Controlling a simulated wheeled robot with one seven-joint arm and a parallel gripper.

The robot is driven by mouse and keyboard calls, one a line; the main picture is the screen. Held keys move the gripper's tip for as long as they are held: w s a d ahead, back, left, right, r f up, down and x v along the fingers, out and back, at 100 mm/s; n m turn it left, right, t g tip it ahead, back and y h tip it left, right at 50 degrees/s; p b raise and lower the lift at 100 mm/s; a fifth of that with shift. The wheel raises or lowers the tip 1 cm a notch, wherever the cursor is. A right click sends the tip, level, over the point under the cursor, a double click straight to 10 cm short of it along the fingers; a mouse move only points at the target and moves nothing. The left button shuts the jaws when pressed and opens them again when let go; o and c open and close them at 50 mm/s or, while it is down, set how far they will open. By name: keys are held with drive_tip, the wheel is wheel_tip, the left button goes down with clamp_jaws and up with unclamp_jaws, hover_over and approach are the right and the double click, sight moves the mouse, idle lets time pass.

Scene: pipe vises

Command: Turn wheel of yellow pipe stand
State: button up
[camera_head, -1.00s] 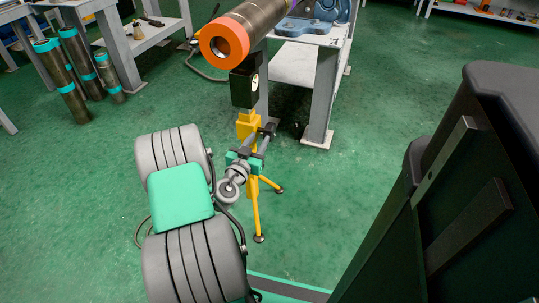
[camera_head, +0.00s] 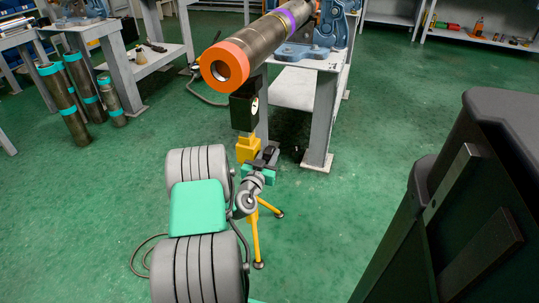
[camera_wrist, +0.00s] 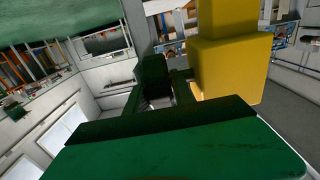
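The yellow pipe stand (camera_head: 247,149) stands on the green floor under the orange-ended pipe, with splayed yellow legs. Its black upper block (camera_head: 243,108) carries a small round dial. I cannot make out the wheel clearly; my gripper and wrist cover part of the stand's middle. My gripper (camera_head: 267,157) is right beside the yellow column, at its right front. In the wrist view the yellow block (camera_wrist: 230,70) stands large, just right of the gripper, and a dark block (camera_wrist: 155,72) shows near the fingers. Whether the fingers are closed on anything is unclear.
The long pipe (camera_head: 250,52) runs back over a grey workbench (camera_head: 320,120) with a blue vise (camera_head: 325,35). Several teal-banded pipes (camera_head: 66,100) stand at the left by another bench. Open green floor lies left and right of the stand.

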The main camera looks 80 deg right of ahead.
clamp_jaws()
drive_tip(key=shift+r+y+p, duration=0.2)
drive_tip(key=shift+y+p, duration=0.1)
drive_tip(key=shift+p, duration=0.75)
drive_tip(key=p, duration=0.3)
drive_tip(key=shift+r+y, duration=0.3)
drive_tip(key=shift+y, duration=0.1)
drive_tip(key=y+p, duration=0.1)
drive_tip(key=p, duration=0.3)
drive_tip(key=shift+r, duration=0.15)
drive_tip(key=y+p, duration=0.2)
drive_tip(key=p, duration=0.1)
drive_tip(key=shift+d, duration=0.1)
drive_tip(key=y+p, duration=0.1)
drive_tip(key=p, duration=0.1)
drive_tip(key=shift+f+t+y+p, duration=0.3)
drive_tip(key=shift+f+y, duration=0.05)
drive_tip(key=shift+y, duration=0.05)
drive_tip(key=shift+d+f+y+p, duration=0.1)
drive_tip(key=shift+f+y+p, duration=0.1)
drive_tip(key=shift+y+p, duration=0.5)
drive_tip(key=shift+f+y+p, duration=0.2)
drive_tip(key=shift+y+p, duration=0.15)
drive_tip(key=shift+y, duration=0.55)
